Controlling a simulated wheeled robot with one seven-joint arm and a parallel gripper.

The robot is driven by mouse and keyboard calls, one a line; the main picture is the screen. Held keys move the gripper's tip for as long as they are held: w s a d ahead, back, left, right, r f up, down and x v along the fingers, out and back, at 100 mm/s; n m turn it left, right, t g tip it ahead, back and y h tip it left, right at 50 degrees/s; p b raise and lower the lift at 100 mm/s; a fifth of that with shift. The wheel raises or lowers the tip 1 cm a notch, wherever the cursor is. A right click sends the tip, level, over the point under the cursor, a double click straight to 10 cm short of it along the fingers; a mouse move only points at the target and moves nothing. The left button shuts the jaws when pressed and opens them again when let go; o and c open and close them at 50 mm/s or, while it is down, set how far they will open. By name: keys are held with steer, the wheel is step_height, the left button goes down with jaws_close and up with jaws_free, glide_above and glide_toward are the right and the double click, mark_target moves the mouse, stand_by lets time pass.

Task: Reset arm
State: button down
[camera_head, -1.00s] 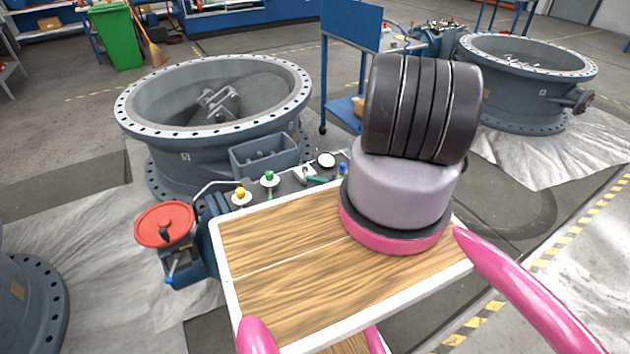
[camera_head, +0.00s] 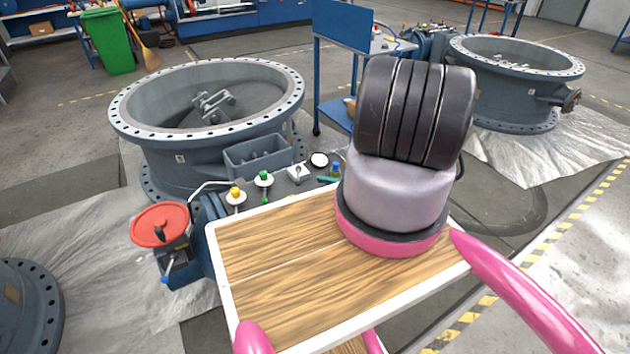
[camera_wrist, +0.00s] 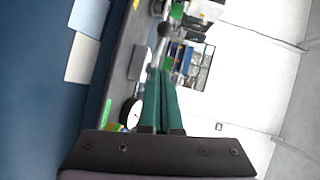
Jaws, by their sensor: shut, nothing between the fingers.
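My arm's folded dark and grey links fill the middle right of the head view. My gripper has two green fingers, which lie together with nothing between them in the wrist view (camera_wrist: 163,88). In the head view only a small green bit of it (camera_head: 327,180) shows left of the arm; the rest is hidden behind the links. The gauge also shows left of the fingers in the wrist view (camera_wrist: 133,114). Contact cannot be told.
A large butterfly valve (camera_head: 175,158) stands behind the panel, with a red handwheel (camera_head: 160,224) at front left. Another valve (camera_head: 515,98) stands at back right, a third (camera_head: 30,310) at lower left. A blue cart (camera_head: 343,70) stands behind my arm. Floor at right is clear.

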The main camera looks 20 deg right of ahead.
steer(key=a+v, duration=0.1)
steer(key=v, duration=0.5)
steer(key=shift+s, duration=0.55)
steer(key=w+a+r+n+g+y, duration=0.1)
steer(key=w+r+n+g, duration=0.15)
steer(key=r, duration=0.75)
steer(key=w+a+r+n+g+y, duration=0.1)
steer(key=w+a+r+g, duration=0.15)
steer(key=r, duration=0.65)
steer(key=w+a+r+n+g+y, duration=0.1)
steer(key=w+r+n+g, duration=0.2)
steer(key=r, duration=0.7)
steer(key=s+a+r+g+h, duration=0.2)
steer(key=a+r, duration=0.2)
steer(key=r, duration=0.6)
steer(key=s+a+r+g+h, duration=0.2)
steer(key=s+a+r, duration=0.15)
steer(key=r, duration=0.65)
steer(key=s+a+r+t+h, duration=0.3)
steer(key=s+r, duration=0.6)
steer(key=s, duration=0.1)
steer(key=s+a+r+m+t+h, duration=0.1)
steer(key=s+a+r+t+h, duration=0.2)
steer(key=s+r, duration=0.7)
steer(key=shift+s+a+h, duration=0.3)
steer(key=shift+s+a, duration=0.2)
steer(key=shift+a, duration=0.35)
